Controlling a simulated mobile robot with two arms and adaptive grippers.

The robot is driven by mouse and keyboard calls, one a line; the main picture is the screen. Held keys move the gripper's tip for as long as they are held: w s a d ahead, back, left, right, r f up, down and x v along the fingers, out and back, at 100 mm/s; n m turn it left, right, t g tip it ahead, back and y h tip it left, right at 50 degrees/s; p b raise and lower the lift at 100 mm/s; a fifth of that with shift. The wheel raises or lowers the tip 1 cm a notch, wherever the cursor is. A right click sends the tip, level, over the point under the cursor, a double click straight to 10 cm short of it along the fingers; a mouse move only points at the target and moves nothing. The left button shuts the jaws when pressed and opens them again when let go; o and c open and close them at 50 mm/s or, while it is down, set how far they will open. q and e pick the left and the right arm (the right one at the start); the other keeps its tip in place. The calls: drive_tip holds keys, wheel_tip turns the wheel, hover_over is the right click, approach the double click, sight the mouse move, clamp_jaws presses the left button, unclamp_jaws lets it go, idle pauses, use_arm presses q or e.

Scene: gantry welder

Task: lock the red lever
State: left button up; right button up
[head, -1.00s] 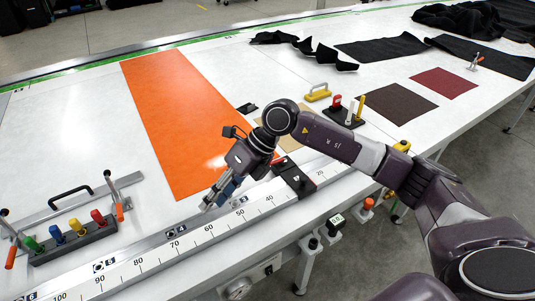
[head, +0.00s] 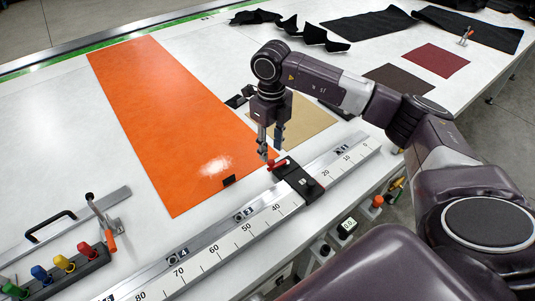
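The red lever (head: 279,165) sits on a black block (head: 299,181) that straddles the metal ruler rail. My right gripper (head: 269,153) points down just above the lever's left end. Its two fingers show with a gap between them. The fingertips are very near the lever, but I cannot tell whether they touch it. Nothing shows held between them. My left gripper is not in view.
The numbered ruler (head: 222,242) runs diagonally along the table's front. An orange sheet (head: 165,120) lies behind it and a tan sheet (head: 307,122) lies beyond my gripper. Colored-handled tools (head: 62,262) and a clamp (head: 101,220) stand at lower left.

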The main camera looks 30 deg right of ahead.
sight(270, 161)
drive_tip(key=f, duration=0.2)
drive_tip(key=f+p, duration=0.1)
drive_tip(key=shift+s+f, duration=0.2)
drive_tip(key=shift+f, duration=0.2)
drive_tip(key=shift+w+f+p, duration=0.2)
drive_tip(key=shift+f+p, duration=0.1)
drive_tip(key=shift+f, duration=0.5)
clamp_jaws()
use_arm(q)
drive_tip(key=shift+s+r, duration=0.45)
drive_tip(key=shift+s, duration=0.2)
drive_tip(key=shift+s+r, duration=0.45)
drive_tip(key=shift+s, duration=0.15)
